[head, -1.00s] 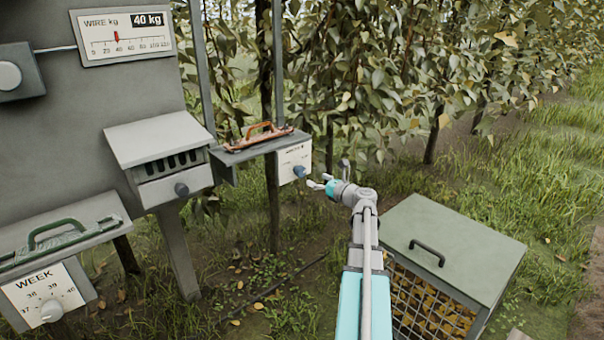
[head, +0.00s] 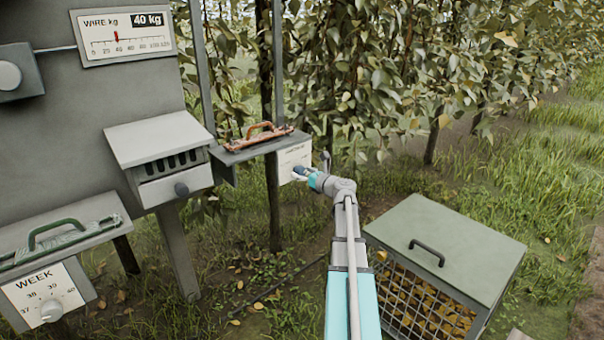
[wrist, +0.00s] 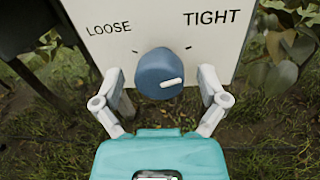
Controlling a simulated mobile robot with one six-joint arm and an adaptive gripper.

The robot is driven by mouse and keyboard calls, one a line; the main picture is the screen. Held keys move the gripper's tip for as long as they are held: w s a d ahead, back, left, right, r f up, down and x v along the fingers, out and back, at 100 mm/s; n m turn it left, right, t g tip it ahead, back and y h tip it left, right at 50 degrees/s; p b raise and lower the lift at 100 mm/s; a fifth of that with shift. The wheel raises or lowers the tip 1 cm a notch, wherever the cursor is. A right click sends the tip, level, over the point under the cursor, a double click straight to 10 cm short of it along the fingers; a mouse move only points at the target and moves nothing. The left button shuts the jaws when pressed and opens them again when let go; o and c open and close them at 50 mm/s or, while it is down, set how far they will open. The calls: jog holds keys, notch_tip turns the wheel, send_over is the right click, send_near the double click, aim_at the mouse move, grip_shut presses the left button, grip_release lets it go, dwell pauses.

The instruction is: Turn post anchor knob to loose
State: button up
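The post anchor knob (wrist: 157,68) is round and blue with a white pointer line, on a white plate (wrist: 170,22) marked LOOSE at left and TIGHT at right. The pointer line sits toward the right, on the TIGHT side. In the wrist view my gripper (wrist: 160,76) is open, with one finger on each side of the knob and a visible gap at both sides. In the head view my gripper (head: 305,174) is at the plate (head: 291,158) and partly covers the knob.
An orange-handled tool (head: 262,136) lies on the shelf above the plate. A grey box with a drawer (head: 172,188) stands to the left. A lidded crate (head: 446,246) stands at lower right, near my arm. Foliage hangs behind the post.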

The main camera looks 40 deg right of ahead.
jog(key=c, duration=1.1)
jog(key=shift+o, duration=0.2)
jog(key=shift+n, duration=0.3)
jog(key=n+p, duration=0.1)
jog(key=n, duration=0.4)
jog(key=shift+n+g, duration=0.3)
jog(key=shift+n, duration=0.1)
jog(key=n+h, duration=0.1)
jog(key=n, duration=0.5)
jog(key=shift+a+n, duration=0.1)
jog(key=shift+n, duration=0.3)
jog(key=n, duration=0.3)
jog(key=shift+h, duration=0.3)
jog(key=n, duration=0.3)
jog(key=shift+n, duration=0.4)
jog(key=n+h, duration=0.1)
jog(key=n, duration=0.5)
jog(key=shift+a, duration=0.1)
jog(key=shift+n, duration=0.3)
